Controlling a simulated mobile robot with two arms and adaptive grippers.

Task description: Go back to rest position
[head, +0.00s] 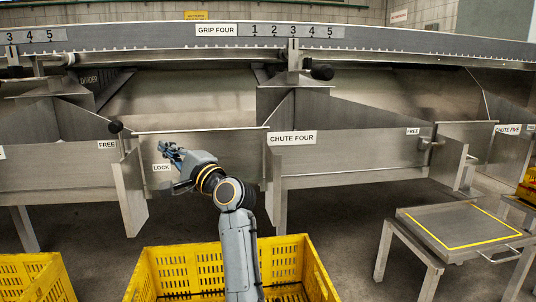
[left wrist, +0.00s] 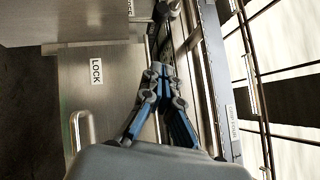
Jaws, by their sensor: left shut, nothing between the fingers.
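My left gripper (head: 168,150) is shut and empty. It is raised in front of the steel chute panel (head: 212,150), close to the LOCK label (head: 161,168). In the left wrist view its blue-and-grey fingers (left wrist: 158,72) come together at the tips with nothing between them. The LOCK label (left wrist: 96,72) and a curved metal handle (left wrist: 80,125) show to the left of the fingers there. I cannot tell whether the fingers touch the panel. My right gripper is not in view.
A yellow crate (head: 312,268) stands below my left arm, another (head: 35,275) at the left. A low steel stand (head: 455,228) with a yellow outline is at the right. CHUTE FOUR (head: 291,138) and a black-knobbed lever (head: 321,72) are right of the gripper.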

